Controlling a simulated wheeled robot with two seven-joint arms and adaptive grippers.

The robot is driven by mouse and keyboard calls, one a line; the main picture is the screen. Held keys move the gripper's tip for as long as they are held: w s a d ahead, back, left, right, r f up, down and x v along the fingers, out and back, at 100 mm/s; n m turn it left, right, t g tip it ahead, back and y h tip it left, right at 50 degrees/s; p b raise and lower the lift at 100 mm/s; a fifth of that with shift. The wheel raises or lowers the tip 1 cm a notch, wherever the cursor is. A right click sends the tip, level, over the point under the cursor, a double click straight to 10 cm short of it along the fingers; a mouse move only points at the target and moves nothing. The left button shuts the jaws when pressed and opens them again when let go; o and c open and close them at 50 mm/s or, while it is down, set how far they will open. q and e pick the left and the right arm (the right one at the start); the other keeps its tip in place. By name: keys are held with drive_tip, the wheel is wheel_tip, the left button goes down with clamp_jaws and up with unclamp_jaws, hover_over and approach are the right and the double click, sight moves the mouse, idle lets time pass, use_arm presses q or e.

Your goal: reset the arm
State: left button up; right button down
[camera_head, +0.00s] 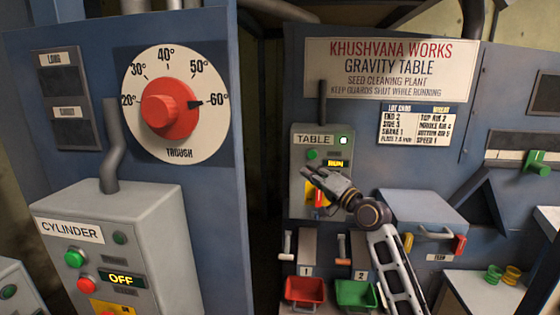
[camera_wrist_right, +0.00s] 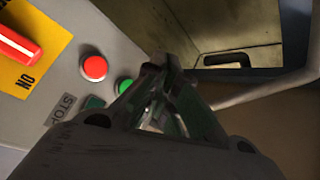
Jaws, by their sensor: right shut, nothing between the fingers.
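My right arm comes in from the lower right in the head view. My right gripper (camera_head: 312,174) is shut and empty in front of the grey TABLE control box (camera_head: 313,138). In the right wrist view the closed fingers (camera_wrist_right: 166,68) are near a red button (camera_wrist_right: 94,68), a green button (camera_wrist_right: 125,86) and a red handle (camera_wrist_right: 18,42) on a yellow plate. My left gripper is not in view.
At left stand the trough dial (camera_head: 168,107), its pointer near 60°, and the CYLINDER box (camera_head: 105,215) reading OFF. Red (camera_head: 305,290) and green (camera_head: 355,293) bins sit below my right arm. A grey-blue box (camera_head: 422,208) is close right of the wrist.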

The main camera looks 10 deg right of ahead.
drive_tip(key=s+a+f+n+g+h, duration=0.15)
drive_tip(key=s+f, duration=0.35)
drive_tip(key=f, duration=0.5)
drive_tip(key=s+a+f+n+g+h, duration=0.1)
drive_tip(key=s+f+n+g, duration=0.15)
drive_tip(key=s+f, duration=0.45)
drive_tip(key=s+a+f+n+g+h, duration=0.1)
drive_tip(key=s+f+g+h, duration=0.15)
drive_tip(key=f, duration=0.95)
drive_tip(key=s+d+f+n+g+h, duration=0.1)
drive_tip(key=s+d+f+g, duration=0.2)
drive_tip(key=s, duration=0.5)
drive_tip(key=s+d+f+n+g+h, duration=0.1)
drive_tip(key=s+f+g+h, duration=0.1)
drive_tip(key=s+f, duration=0.55)
drive_tip(key=s+d+f+n+g+h, duration=0.1)
drive_tip(key=s+d+f+g, duration=0.15)
drive_tip(key=s, duration=0.65)
wheel_tip(320, 180, down, 33)
drive_tip(key=s+g, duration=0.2)
drive_tip(key=s, duration=0.1)
drive_tip(key=s+d+f+g, duration=0.1)
drive_tip(key=s+d+f, duration=0.2)
drive_tip(key=s+f, duration=1.7)
drive_tip(key=shift+s+f+h, duration=0.15)
drive_tip(key=shift+s+h, duration=0.15)
drive_tip(key=shift+s, duration=0.75)
drive_tip(key=shift+d, duration=0.1)
